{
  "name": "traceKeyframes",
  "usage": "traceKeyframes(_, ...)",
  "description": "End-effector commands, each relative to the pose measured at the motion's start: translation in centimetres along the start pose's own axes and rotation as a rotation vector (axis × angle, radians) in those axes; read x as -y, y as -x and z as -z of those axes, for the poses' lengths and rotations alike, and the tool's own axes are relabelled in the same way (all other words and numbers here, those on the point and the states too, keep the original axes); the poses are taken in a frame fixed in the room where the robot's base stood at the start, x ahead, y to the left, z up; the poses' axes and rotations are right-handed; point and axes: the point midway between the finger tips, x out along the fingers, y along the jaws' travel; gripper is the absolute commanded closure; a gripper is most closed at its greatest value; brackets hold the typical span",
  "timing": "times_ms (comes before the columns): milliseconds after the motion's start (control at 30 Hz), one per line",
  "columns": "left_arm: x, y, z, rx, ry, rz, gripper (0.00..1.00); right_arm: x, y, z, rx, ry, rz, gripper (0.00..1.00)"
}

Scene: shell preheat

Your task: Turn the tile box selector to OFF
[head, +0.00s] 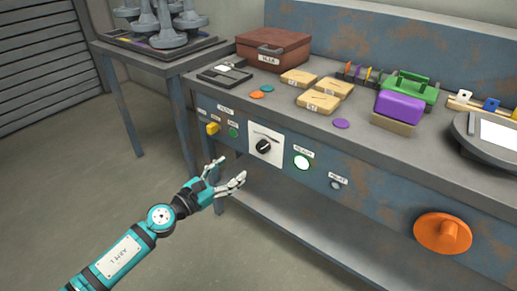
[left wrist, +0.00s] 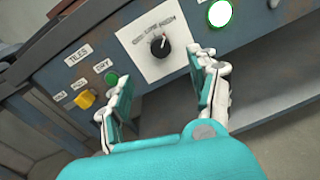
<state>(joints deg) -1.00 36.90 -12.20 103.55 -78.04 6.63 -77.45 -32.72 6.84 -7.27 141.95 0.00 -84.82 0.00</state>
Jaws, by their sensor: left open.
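The selector is a black knob (head: 263,146) on a white plate (head: 275,158) on the bench's blue front panel. In the left wrist view the knob (left wrist: 160,45) has a pale pointer mark slanting up and right, toward the right part of the small printing above it; I cannot read that printing surely. My left gripper (head: 232,169) is open and empty, in front of the panel and below the knob. In the left wrist view its fingers (left wrist: 160,64) lie to either side below the knob, apart from it. My right gripper is not in view.
A yellow switch (head: 212,128) and a green button (head: 233,132) sit left of the plate. A lit button (head: 301,162) is to its right. A large orange knob (head: 442,233) is farther right. A brown box (head: 273,48) stands on the bench. The floor at left is clear.

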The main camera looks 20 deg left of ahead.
Motion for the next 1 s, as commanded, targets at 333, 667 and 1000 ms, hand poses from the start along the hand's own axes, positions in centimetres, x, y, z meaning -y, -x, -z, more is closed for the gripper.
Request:
traceKeyframes(333,0.0,-7.7,-0.1,0.003,0.003,-0.002,0.39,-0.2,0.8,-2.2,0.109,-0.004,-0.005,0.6)
traceKeyframes(667,0.0,-12.0,0.1,0.0,0.002,-0.001,0.39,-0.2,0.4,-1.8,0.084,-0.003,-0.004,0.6)
traceKeyframes(1000,0.0,-12.3,0.1,-0.001,0.002,0.0,0.39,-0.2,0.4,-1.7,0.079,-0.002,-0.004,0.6)
